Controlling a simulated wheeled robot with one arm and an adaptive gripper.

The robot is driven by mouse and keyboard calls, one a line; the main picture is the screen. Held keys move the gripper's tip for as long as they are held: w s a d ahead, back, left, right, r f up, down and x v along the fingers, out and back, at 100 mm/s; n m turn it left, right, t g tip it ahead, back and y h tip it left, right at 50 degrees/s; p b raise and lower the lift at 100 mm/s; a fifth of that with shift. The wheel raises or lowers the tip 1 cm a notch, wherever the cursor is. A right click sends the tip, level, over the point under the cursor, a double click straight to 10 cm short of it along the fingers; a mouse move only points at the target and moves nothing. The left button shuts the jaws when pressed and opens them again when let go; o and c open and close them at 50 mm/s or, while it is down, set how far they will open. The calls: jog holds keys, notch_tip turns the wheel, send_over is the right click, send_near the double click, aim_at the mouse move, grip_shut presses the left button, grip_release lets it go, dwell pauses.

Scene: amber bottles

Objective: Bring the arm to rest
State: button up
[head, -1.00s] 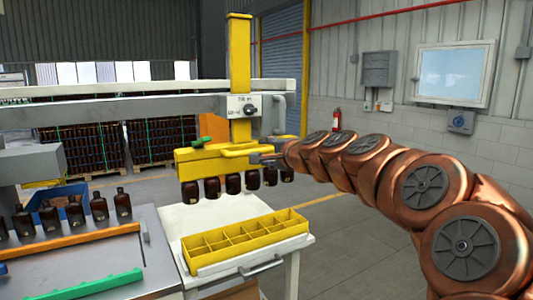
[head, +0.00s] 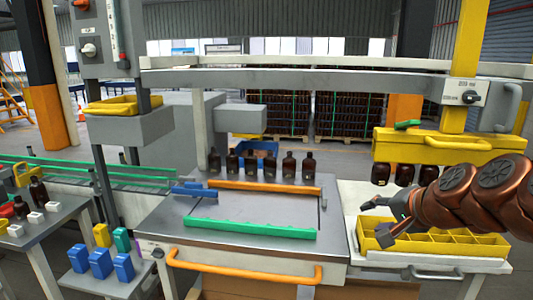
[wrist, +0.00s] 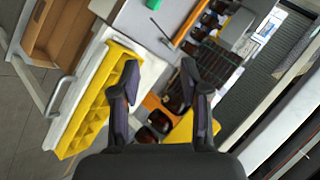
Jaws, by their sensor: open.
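My gripper (head: 392,222) is at the right in the head view, in front of the left end of the yellow divided crate (head: 470,243), with its fingers apart and nothing between them. My copper arm reaches in from the right edge and hides part of the crate. In the wrist view my gripper (wrist: 159,75) also shows two spread, empty fingers, with the crate (wrist: 88,108) to their left. Amber bottles (head: 404,174) hang under the yellow lifting head (head: 432,146), above and behind the crate; my arm covers some of them.
The crate's white stand (head: 372,196) adjoins a grey worktable (head: 255,208) with an orange rail, a green rail (head: 250,229) and a row of amber bottles (head: 250,164). A side table at lower left holds blue blocks (head: 100,262). A yellow post (head: 468,40) rises behind my arm.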

jog(key=s+a+f+n+g, duration=0.3)
jog(key=s+a+f, duration=0.1)
jog(key=s+f, duration=0.25)
jog(key=s+a+f+n+g, duration=0.35)
jog(key=s+a+f, duration=0.2)
jog(key=s, duration=0.25)
jog(key=s+d+f+n+g+h, duration=0.1)
jog(key=s+f+g, duration=0.1)
jog(key=s, duration=0.6)
jog(key=s+d+f+n+g+h, duration=0.2)
jog(key=s+f+g, duration=0.1)
jog(key=s, duration=0.5)
jog(key=shift+d+f, duration=0.3)
jog(key=shift+f, duration=0.45)
